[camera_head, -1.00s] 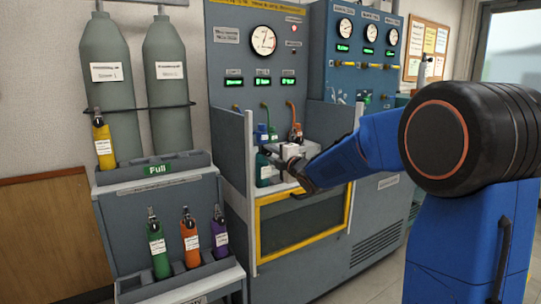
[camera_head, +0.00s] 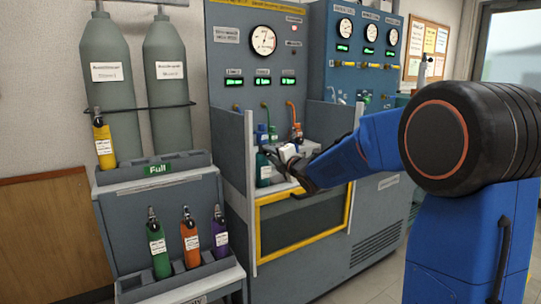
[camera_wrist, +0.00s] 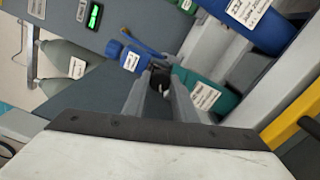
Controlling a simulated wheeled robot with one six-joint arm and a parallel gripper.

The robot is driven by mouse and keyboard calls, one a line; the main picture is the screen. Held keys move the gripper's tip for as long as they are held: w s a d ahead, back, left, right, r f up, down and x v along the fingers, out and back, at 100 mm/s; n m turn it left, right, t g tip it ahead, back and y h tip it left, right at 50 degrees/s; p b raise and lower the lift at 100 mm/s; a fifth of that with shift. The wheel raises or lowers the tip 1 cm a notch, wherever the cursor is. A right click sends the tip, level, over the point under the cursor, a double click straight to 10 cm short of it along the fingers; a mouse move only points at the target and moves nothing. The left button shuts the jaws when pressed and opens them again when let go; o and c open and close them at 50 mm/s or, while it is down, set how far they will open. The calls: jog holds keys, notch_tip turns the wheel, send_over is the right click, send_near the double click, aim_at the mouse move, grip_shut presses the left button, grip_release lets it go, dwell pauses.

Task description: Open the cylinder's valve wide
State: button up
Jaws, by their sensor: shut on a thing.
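The teal cylinder (camera_head: 263,168) stands in the bench bay behind the yellow-framed front. It also shows in the wrist view (camera_wrist: 212,97), with a white label. My gripper (camera_head: 290,160) reaches into the bay from the right, at the cylinder's top. In the wrist view my gripper (camera_wrist: 160,85) has its two grey fingers closed around the dark valve (camera_wrist: 159,78) at the cylinder's neck. The fingers hide much of the valve, so how far it is turned cannot be told.
A blue cylinder (camera_wrist: 265,20) lies close by in the wrist view. A blue regulator part (camera_wrist: 125,57) with a hose is near the fingers. Grey side panels (camera_head: 250,195) bound the bay. A rack (camera_head: 180,275) holds green, orange and purple cylinders at the left.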

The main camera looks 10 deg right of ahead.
jog(key=o, duration=1.1)
jog(key=shift+f, duration=0.1)
jog(key=shift+c, duration=0.2)
jog(key=v, duration=1.7)
jog(key=shift+s, duration=0.2)
jog(key=shift+d, duration=0.1)
